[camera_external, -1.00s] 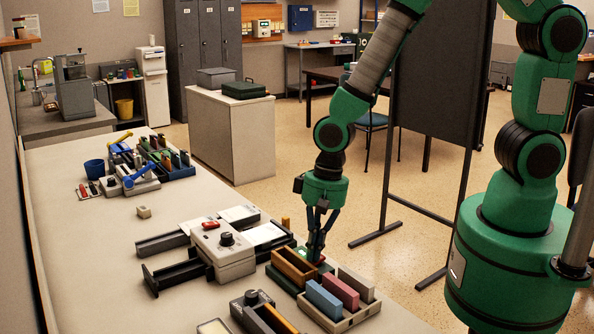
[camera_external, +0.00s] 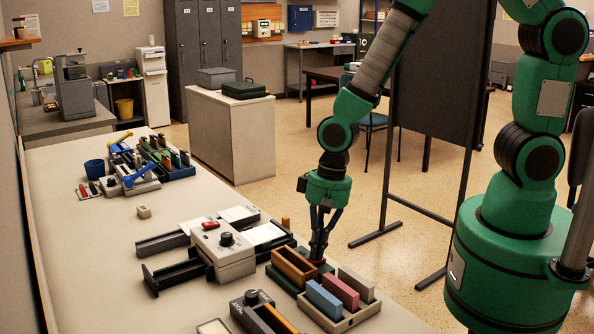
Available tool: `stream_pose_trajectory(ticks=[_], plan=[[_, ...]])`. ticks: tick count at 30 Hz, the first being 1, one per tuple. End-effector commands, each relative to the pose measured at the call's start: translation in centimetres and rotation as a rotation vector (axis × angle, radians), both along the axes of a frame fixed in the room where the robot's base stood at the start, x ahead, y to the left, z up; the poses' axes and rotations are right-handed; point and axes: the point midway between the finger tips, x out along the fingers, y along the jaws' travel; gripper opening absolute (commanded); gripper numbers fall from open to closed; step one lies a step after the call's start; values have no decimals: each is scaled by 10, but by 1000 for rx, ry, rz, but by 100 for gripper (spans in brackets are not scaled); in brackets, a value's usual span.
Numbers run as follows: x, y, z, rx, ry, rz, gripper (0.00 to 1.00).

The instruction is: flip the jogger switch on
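My gripper (camera_external: 318,255) points down at the green-based unit (camera_external: 284,283) with a brown open wooden tray (camera_external: 294,264). Its fingers converge and look shut, with nothing visible between them. The fingertips are at the tray's far right end, beside a small red part (camera_external: 318,262) on the unit. I cannot tell whether they touch it. This red part may be the jogger switch; its position is too small to read. A grey machine (camera_external: 226,254) to the left also carries a red switch (camera_external: 210,226) and a black knob (camera_external: 227,239).
A rack with blue, pink and grey blocks (camera_external: 345,292) stands close in front of the unit. A dark box with a knob (camera_external: 252,301) is nearer the camera. Paper trays (camera_external: 165,243) flank the grey machine.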

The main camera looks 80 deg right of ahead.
Motion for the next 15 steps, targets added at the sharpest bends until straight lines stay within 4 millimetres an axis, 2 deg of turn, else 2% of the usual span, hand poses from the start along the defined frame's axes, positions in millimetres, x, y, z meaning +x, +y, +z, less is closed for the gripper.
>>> stream_pose_trajectory(ticks=[1, 5, 11, 15], plan=[[-14, -2, -13, -4, 29, 2, 0], [-14, -2, -12, -4, 30, 2, 0], [-15, -3, -6, -4, 29, 2, 0], [-13, -3, 6, -3, 23, 1, 0]])
